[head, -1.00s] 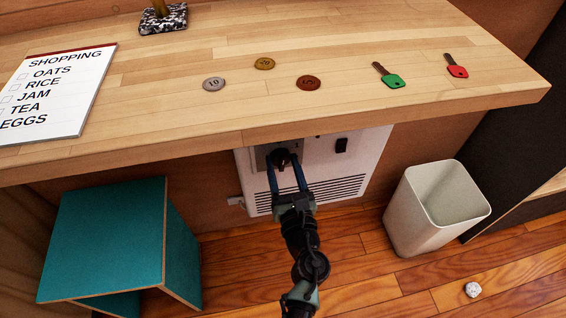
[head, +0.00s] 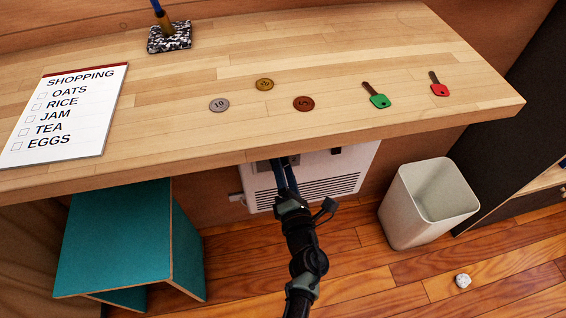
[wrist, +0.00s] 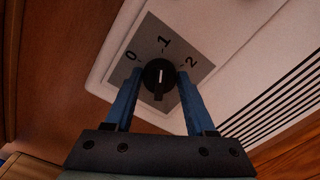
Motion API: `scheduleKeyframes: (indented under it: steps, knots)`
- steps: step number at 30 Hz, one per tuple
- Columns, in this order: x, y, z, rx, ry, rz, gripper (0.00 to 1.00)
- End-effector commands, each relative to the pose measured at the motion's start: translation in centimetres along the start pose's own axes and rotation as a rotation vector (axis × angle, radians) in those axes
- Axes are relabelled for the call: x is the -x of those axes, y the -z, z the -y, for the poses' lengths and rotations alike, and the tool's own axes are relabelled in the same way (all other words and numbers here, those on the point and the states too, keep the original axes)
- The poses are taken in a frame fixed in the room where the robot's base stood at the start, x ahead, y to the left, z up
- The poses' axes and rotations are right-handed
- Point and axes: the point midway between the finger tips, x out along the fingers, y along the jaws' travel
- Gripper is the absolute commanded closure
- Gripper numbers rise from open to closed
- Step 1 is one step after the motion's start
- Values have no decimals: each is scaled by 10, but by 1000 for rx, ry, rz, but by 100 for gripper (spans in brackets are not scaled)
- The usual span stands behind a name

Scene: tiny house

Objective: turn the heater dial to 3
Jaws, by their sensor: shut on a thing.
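The heater (head: 345,167) is a white box with dark vent slots under the counter. In the wrist view, its round black dial (wrist: 158,87) sits on a grey plate (wrist: 187,57) marked 0, 1 and 2; no 3 is visible. The dial's white mark points roughly towards 1. My gripper (wrist: 159,76) is shut on the dial, with one blue finger on each side. In the head view, my gripper (head: 283,163) reaches up under the counter edge, which hides the dial.
The wooden counter (head: 350,105) overhangs the heater and holds a shopping list (head: 70,110), coins and two keys. A teal stool (head: 115,235) stands to the left. A pale bin (head: 405,208) stands to the right. A crumpled white ball (head: 462,281) lies on the floor.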

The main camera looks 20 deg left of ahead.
Motion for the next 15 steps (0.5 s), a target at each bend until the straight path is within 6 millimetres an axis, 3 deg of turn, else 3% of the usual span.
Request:
scheduleKeyframes:
  steps: [15]
  knots:
    - [1, 0, 2, -494, 2, 0, 100]
